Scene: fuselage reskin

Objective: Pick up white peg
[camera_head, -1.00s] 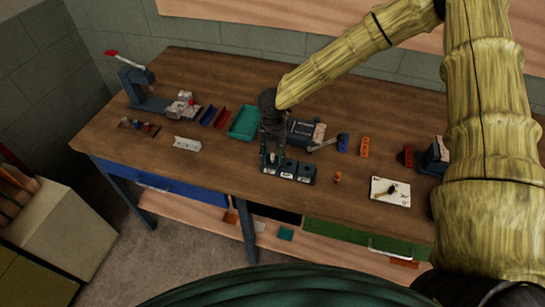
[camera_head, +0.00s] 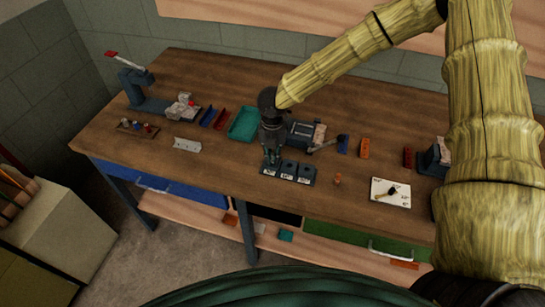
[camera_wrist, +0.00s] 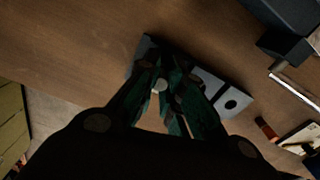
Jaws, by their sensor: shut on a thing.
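The white peg (camera_wrist: 160,85) shows as a small pale round end between my fingertips in the wrist view. My gripper (camera_wrist: 162,82) is shut on it, pointing down over the left end of a dark block with labelled sections (camera_head: 305,174). In the head view my gripper (camera_head: 271,159) stands at the block's left section and hides the peg. The block also shows in the wrist view (camera_wrist: 236,92), with a dark round hole in its exposed end. I cannot tell whether the peg's lower end is still in the block.
A teal tray (camera_head: 243,124) and a dark device (camera_head: 301,133) stand behind the block. A small orange piece (camera_head: 337,180) and a white marked board (camera_head: 401,193) lie to the right. A white bracket (camera_head: 187,145) lies to the left. The table front between them is clear.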

